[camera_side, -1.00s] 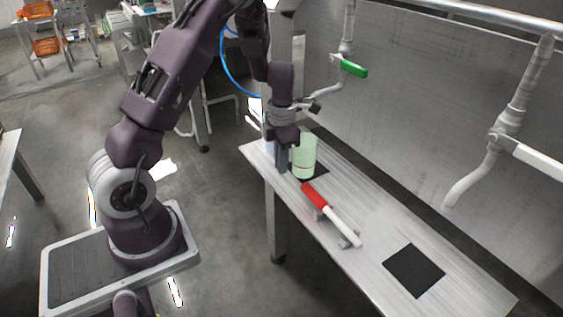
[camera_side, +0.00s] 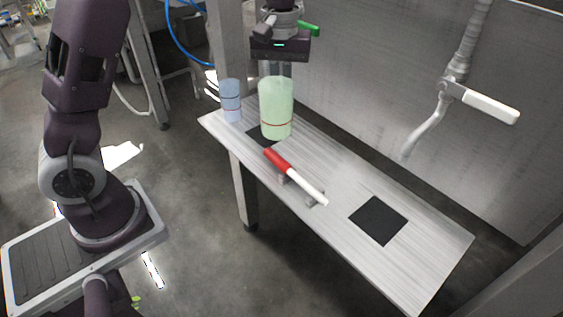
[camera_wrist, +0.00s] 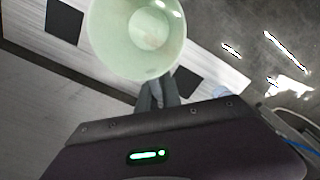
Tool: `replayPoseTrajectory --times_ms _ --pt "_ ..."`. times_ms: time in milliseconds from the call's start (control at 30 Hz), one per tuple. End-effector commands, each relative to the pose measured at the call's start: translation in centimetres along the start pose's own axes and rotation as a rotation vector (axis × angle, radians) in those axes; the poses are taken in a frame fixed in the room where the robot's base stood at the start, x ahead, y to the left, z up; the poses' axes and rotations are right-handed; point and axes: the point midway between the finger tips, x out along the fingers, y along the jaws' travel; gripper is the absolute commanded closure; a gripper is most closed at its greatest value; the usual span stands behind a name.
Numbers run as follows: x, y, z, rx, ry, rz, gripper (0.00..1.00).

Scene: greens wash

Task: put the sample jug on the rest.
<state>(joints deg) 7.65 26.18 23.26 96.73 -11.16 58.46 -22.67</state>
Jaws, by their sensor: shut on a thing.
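A pale green translucent jug (camera_side: 276,105) with a dark red line is in my gripper (camera_side: 279,70). The fingers are shut on its wall near the rim. It is upright and seems raised above the bench, in front of part of one black square pad (camera_side: 258,138). In the wrist view the open-topped green jug (camera_wrist: 135,38) is above the fingers (camera_wrist: 157,94). A second black square pad (camera_side: 378,220) lies bare farther right on the bench. The frames do not show which of these places is called the rest.
A blue translucent jug (camera_side: 231,103) stands at the bench's left end. A red and white rod (camera_side: 301,180) lies on small grey supports between the pads. The pale bench (camera_side: 345,172) is narrow. A tap with a white handle (camera_side: 484,104) hangs at the back wall.

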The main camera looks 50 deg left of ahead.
Motion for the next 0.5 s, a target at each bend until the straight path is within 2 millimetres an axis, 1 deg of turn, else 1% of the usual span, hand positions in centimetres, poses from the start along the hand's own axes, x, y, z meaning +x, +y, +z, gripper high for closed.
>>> replayPoseTrajectory --times_ms 33,100,200,233,267,367,400,500 --pt "-0.9 0.4 0.3 0.110 0.003 0.005 1.00" --pt "-1.9 0.7 0.7 0.255 0.002 0.006 1.00" --pt "-2.7 1.0 1.1 0.387 0.001 0.008 1.00" --pt "-2.5 0.9 1.3 0.415 -0.001 0.008 1.00" --pt "-1.9 0.8 1.4 0.441 -0.005 0.008 1.00" --pt "1.9 -0.1 2.5 0.537 -0.014 0.012 1.00" --pt "3.6 -0.6 3.0 0.576 -0.014 0.014 1.00" --pt "6.8 -1.8 4.4 0.664 -0.010 0.015 1.00"
